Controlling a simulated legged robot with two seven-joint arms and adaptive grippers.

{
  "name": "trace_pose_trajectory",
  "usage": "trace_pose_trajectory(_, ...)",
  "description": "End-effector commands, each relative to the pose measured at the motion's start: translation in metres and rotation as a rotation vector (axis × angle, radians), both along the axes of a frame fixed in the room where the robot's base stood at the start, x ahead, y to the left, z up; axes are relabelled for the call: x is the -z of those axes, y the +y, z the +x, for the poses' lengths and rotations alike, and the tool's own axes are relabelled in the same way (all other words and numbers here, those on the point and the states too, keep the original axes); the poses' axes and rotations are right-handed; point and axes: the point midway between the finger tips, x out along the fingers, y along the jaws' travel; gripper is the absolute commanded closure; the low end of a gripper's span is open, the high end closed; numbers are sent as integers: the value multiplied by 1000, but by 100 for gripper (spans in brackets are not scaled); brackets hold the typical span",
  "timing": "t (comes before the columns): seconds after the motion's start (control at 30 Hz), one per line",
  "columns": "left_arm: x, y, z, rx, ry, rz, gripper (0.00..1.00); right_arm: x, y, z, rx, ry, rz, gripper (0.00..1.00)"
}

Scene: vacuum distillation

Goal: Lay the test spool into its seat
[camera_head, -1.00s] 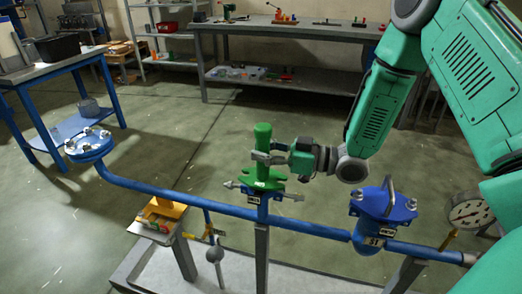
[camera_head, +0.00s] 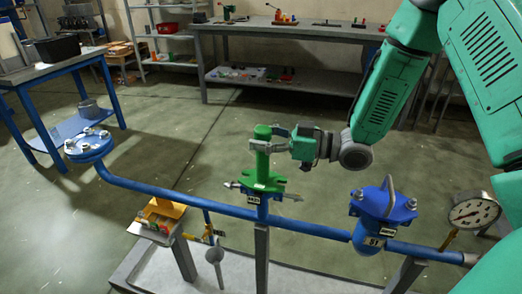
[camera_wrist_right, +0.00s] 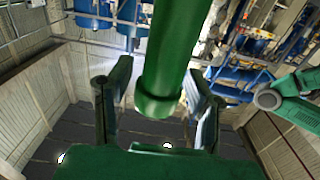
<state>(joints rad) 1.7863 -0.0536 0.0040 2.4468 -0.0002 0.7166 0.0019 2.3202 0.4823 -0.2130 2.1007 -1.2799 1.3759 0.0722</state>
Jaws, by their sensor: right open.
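A green piece (camera_head: 262,165), which looks like the test spool, stands upright on the blue pipe (camera_head: 215,206) above a small dark label. It has a tall round top and wide green flanges lower down. In the right wrist view, a green cylinder (camera_wrist_right: 172,60) with a wider collar lies between the two fingers. My right gripper (camera_head: 266,140) is open, its fingers around the upper part of the green piece, with gaps on both sides in the wrist view. The seat is not clearly seen. My left gripper is not in view.
A blue capped fitting with a handle (camera_head: 383,212) and a dial gauge (camera_head: 473,212) stand to the right. A blue flange with bolts (camera_head: 88,146) ends the pipe at left. A small tray (camera_head: 160,216) sits in front. Workbenches line the back; the floor between is clear.

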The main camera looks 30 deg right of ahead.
Motion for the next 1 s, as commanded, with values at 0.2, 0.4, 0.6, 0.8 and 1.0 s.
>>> trace_pose_trajectory(0.2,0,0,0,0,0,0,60,-40,0,1,-1,-5,-1,54)
trace_pose_trajectory(0.4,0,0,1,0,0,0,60,-56,0,1,0,-3,1,54)
trace_pose_trajectory(0.6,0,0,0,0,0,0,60,-57,-1,1,0,-1,3,54)
trace_pose_trajectory(0.8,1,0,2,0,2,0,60,-56,-1,1,0,-2,2,54)
trace_pose_trajectory(1.0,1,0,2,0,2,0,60,-56,-1,1,0,-2,2,54)
